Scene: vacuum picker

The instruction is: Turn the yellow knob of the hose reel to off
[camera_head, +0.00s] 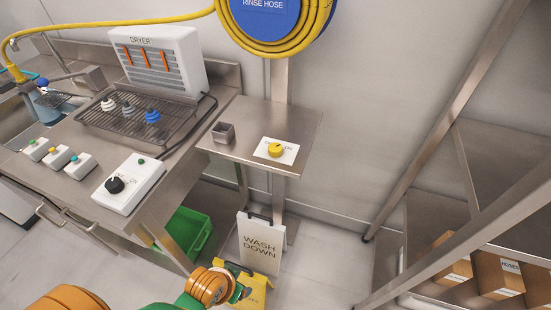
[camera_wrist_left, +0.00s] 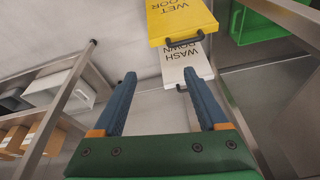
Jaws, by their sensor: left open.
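The yellow knob (camera_head: 275,150) sits on a white plate on a small steel shelf (camera_head: 301,121) below the hose reel. "ON" is legible on the plate; the direction the knob points is too small to tell. The hose reel (camera_head: 272,8), with yellow hose around a blue "RINSE HOSE" disc, hangs at the top. My left gripper (camera_head: 241,292) is low in the head view, below and apart from the shelf, beside a yellow sign. In the left wrist view its blue fingers (camera_wrist_left: 160,80) are spread and empty. The knob is outside the wrist view. My right gripper is not in view.
A small grey cup (camera_head: 223,132) stands left of the knob. A white "WASH DOWN" sign (camera_head: 261,242) and a yellow "WET FLOOR" sign (camera_wrist_left: 180,18) stand below. A counter with a dryer (camera_head: 160,57) and black-knob box (camera_head: 128,184) is left; a metal rack (camera_head: 437,115) is right.

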